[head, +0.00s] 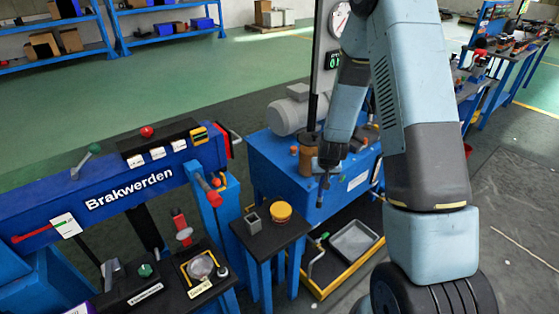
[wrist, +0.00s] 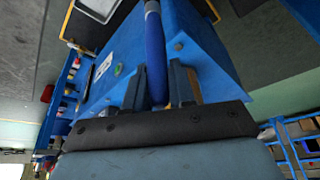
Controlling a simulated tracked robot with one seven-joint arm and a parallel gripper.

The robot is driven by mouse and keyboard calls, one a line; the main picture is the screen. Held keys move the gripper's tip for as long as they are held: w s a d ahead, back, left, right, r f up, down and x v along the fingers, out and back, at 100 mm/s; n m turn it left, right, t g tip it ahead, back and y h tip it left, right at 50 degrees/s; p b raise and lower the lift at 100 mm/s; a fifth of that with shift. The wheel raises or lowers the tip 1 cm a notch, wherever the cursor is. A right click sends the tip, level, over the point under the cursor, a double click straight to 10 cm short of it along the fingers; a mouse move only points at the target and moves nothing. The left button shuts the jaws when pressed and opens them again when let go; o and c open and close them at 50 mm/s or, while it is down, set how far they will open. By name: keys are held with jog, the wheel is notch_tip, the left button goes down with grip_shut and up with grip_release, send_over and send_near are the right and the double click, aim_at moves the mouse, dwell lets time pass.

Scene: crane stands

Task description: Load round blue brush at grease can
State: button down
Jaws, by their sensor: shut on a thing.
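My gripper (head: 325,178) hangs in front of the blue bench in the head view, pointing down. In the wrist view its two dark fingers (wrist: 157,84) are shut on the round blue brush, whose blue handle (wrist: 155,42) runs up between them. The brush's bristles cannot be made out. A low round yellow-orange can (head: 281,211), which looks like the grease can, stands on a small dark-topped stand (head: 262,236), below and left of my gripper. The brush is apart from it.
A grey open box (head: 253,222) stands beside the can. A brown cylinder (head: 307,158) is on the blue bench (head: 278,160), close behind my gripper. A yellow-edged lower shelf holds a grey tray (head: 354,240). The Brakwerden stand (head: 130,188) fills the left.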

jog(key=shift+s+a+r+m, duration=0.45)
jog(key=shift+s+a+r, duration=0.8)
jog(key=shift+a+r, duration=2.2)
jog(key=shift+s+a+r+m, duration=0.45)
jog(key=shift+s+a+r, duration=0.8)
jog(key=shift+a+r, duration=2.2)
notch_tip(320, 180, down, 8)
jog(key=a, duration=0.1)
jog(key=shift+a+r+h, duration=0.2)
jog(key=shift+r+h, duration=0.05)
jog(key=shift+h, duration=0.05)
jog(key=shift+f, duration=0.45)
jog(key=shift+r, duration=0.1)
notch_tip(320, 180, up, 7)
